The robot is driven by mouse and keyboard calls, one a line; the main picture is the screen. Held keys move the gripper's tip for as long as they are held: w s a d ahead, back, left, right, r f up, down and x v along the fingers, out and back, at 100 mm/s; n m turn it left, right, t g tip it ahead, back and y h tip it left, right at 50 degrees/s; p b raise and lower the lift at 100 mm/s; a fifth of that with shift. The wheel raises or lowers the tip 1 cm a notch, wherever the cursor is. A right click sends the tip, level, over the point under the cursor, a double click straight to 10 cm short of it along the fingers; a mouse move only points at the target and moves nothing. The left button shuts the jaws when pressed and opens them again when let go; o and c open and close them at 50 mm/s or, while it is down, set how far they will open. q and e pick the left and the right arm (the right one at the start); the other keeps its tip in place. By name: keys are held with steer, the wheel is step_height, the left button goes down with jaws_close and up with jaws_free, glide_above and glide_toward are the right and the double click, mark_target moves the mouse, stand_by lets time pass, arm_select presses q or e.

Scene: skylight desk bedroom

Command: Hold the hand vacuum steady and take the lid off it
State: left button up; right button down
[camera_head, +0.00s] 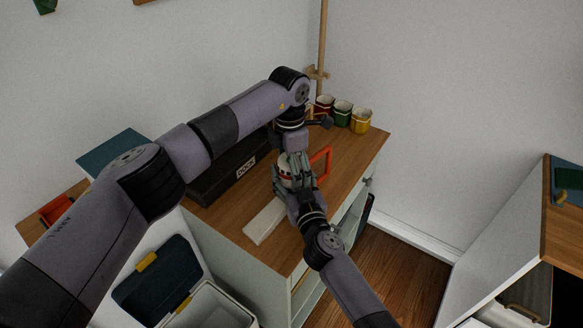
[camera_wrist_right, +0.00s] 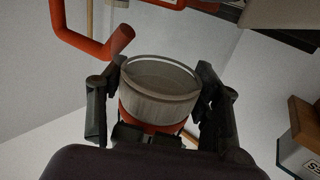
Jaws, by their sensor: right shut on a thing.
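The hand vacuum (camera_head: 285,173) is on the wooden cabinet top, largely hidden by my grippers. It has a whitish round part and an orange-red loop handle at its right. My right gripper (camera_head: 293,183) reaches in from the front and is shut on it. In the right wrist view, the fingers of my right gripper (camera_wrist_right: 160,100) stand on both sides of a grey-white round part of the hand vacuum (camera_wrist_right: 160,103) with an orange-red band. I cannot tell the lid apart from the body. My left gripper (camera_head: 291,155) points down over the vacuum; its fingertips are hidden.
A long black box marked DOCK (camera_head: 232,172) lies behind on the cabinet. A flat white block (camera_head: 264,221) lies in front. Red, green and yellow cups (camera_head: 342,113) stand at the far right corner by a wooden pole. An open white bin (camera_head: 212,303) stands below.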

arm_select(q)
steer(key=shift+r, duration=0.1)
arm_select(e)
steer(key=shift+d+f, duration=0.1)
steer(key=shift+f, duration=0.4)
arm_select(q)
steer(key=shift+a+r, duration=0.1)
steer(key=shift+r, duration=2.05)
arm_select(e)
steer(key=shift+s, duration=0.1)
steer(key=c, duration=0.7)
jaws_free()
steer(key=shift+c, duration=0.2)
arm_select(q)
steer(key=shift+w, duration=0.15)
arm_select(e)
steer(key=o, duration=0.3)
steer(key=shift+w+r, duration=0.15)
steer(key=shift+w, duration=0.05)
steer(key=shift+s+r, duration=0.1)
steer(key=shift+s, duration=0.05)
